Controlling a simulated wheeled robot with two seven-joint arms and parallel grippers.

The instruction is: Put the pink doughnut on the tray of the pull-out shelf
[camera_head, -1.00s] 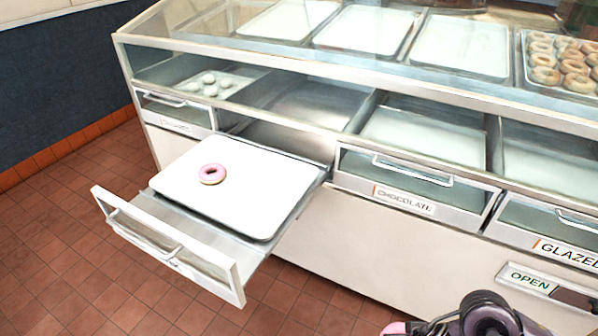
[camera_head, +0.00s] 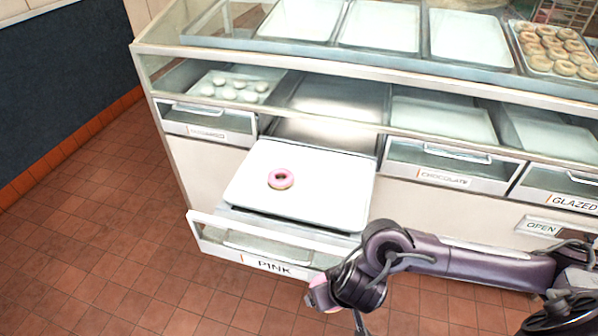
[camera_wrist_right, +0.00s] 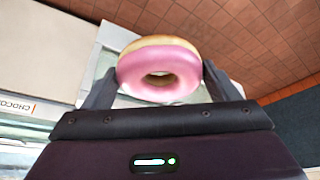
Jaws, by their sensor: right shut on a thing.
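A pink doughnut (camera_wrist_right: 160,72) is between the two fingers of my right gripper (camera_wrist_right: 160,85), which is shut on it. In the head view the held doughnut (camera_head: 319,294) shows as a small pink patch, partly hidden by my right gripper (camera_head: 332,296), just in front of the pulled-out shelf (camera_head: 205,232) labelled PINK. Another pink doughnut (camera_head: 281,179) lies flat on the white tray (camera_head: 330,180) of that shelf, left of its middle. My left gripper is not in view.
Closed drawers labelled CHOCOLATE (camera_head: 450,165) and GLAZED (camera_head: 560,185) are to the right. A tray of small pale doughnuts (camera_head: 232,88) is at left. Glazed doughnuts (camera_head: 555,50) sit on the top right tray. The tray's right side is bare.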

